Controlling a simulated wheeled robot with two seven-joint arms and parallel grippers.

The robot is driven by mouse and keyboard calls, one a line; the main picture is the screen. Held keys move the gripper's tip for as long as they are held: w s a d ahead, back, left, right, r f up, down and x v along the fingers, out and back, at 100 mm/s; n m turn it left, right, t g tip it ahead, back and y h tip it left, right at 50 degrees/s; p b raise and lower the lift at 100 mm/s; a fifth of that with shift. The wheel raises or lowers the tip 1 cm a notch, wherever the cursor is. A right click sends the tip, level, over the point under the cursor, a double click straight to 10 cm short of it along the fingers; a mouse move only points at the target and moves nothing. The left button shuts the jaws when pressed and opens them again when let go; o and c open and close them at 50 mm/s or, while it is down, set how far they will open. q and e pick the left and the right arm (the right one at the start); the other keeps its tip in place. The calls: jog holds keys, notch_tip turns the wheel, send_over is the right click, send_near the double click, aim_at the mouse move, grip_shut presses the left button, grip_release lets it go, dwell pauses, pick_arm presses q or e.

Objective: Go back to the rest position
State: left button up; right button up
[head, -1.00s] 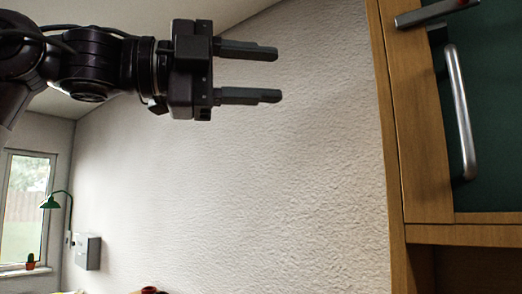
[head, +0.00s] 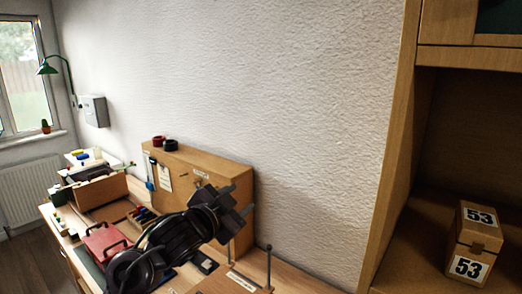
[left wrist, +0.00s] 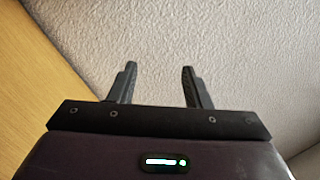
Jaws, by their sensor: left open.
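My left gripper (head: 241,198) is in the lower middle of the head view, in front of a wooden cabinet and over the workbench. Its two fingers are apart with nothing between them. In the left wrist view the open fingers (left wrist: 158,85) point toward the textured white wall (left wrist: 200,35), with a wooden surface (left wrist: 35,85) at the left. My right gripper does not show in either view.
The workbench (head: 235,284) carries a red case (head: 103,241) and a wooden cabinet (head: 230,172). Cups (head: 170,145) stand on that cabinet. At the right, a tall wooden shelf unit (head: 395,150) holds a box marked 53 (head: 474,240).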

pick_arm(q)
jog(key=s+a+f+n+g+y, duration=0.2)
jog(key=s+a+f+n+y, duration=0.15)
jog(key=s+f, duration=0.45)
jog(key=s+a+f+n+g+y, duration=0.2)
jog(key=s+a+f+n+g, duration=0.15)
jog(key=f, duration=0.85)
jog(key=s+a+f+n+g+y, duration=0.1)
jog(key=s+a+f+g, duration=0.15)
jog(key=s, duration=0.35)
jog(key=s+a+f+n+g, duration=0.1)
jog(key=s+a+f, duration=0.1)
jog(key=s+f, duration=0.35)
jog(key=s+a+f+n+g+y, duration=0.1)
jog(key=s+a+f+g, duration=0.1)
jog(key=s, duration=0.6)
jog(key=s+f+g+b, duration=0.25)
jog(key=f+b, duration=0.55)
jog(key=f, duration=3.1)
jog(key=s+a+f+b, duration=0.2)
jog(key=s+f, duration=0.7)
jog(key=f, duration=0.2)
jog(key=s+a+f+b, duration=0.2)
jog(key=s+f+b, duration=0.1)
jog(key=s+f, duration=0.7)
jog(key=shift+s+f, duration=0.2)
jog(key=shift+f, duration=0.4)
